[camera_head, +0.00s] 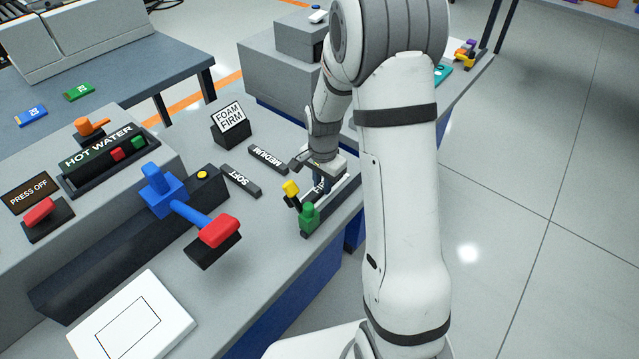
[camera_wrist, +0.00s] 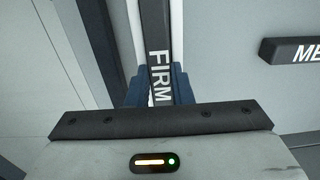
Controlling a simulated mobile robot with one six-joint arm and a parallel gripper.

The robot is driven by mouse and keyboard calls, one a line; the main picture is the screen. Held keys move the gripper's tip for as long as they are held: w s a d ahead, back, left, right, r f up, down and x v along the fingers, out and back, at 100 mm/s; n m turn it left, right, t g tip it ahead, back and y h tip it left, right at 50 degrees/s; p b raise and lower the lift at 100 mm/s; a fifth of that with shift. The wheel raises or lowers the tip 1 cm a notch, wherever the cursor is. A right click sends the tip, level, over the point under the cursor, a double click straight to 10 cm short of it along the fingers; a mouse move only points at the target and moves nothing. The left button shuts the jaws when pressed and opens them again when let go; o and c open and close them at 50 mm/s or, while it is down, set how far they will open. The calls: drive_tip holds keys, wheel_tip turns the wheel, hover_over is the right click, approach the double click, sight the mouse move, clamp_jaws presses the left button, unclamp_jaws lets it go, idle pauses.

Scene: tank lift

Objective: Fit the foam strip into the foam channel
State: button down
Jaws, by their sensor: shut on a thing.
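My gripper (camera_head: 321,181) is shut on the dark foam strip marked FIRM (camera_wrist: 160,50). Its blue fingers (camera_wrist: 158,88) stand on both sides of the strip in the wrist view. The foam channel (camera_head: 338,204) is a dark, long trough with a pale inside at the bench's right edge, directly under my gripper. In the wrist view pale bands flank the strip and a dark wall (camera_wrist: 98,35) runs along its left. The strip lines up lengthwise with the channel. I cannot tell whether it is down inside or just above. My gripper and arm hide part of both.
Strips marked MEDIUM (camera_head: 268,158) and SOFT (camera_head: 241,181) lie left of the channel. A sign (camera_head: 229,118) reads FOAM FIRM. A green block (camera_head: 309,217) and a yellow knob (camera_head: 291,188) stand at the channel's near end. A blue lever with a red grip (camera_head: 219,231) stands further left.

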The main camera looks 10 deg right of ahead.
drive_tip(key=c, duration=1.3)
unclamp_jaws()
drive_tip(key=shift+s+f, duration=0.35)
drive_tip(key=shift+f, duration=0.25)
wheel_tip(320, 180, up, 13)
drive_tip(key=p, duration=0.1)
drive_tip(key=s+r+n, duration=0.2)
drive_tip(key=s+n, duration=0.1)
drive_tip(key=s, duration=0.3)
drive_tip(key=s+r+n+t, duration=0.1)
drive_tip(key=s+r+n, duration=0.2)
drive_tip(key=s, duration=0.4)
drive_tip(key=s+a+r+n+t, duration=0.1)
drive_tip(key=s+r+n, duration=0.2)
drive_tip(key=s+n, duration=0.2)
drive_tip(key=shift+s+r, duration=0.15)
drive_tip(key=shift+s, duration=1.1)
drive_tip(key=shift+r, duration=0.25)
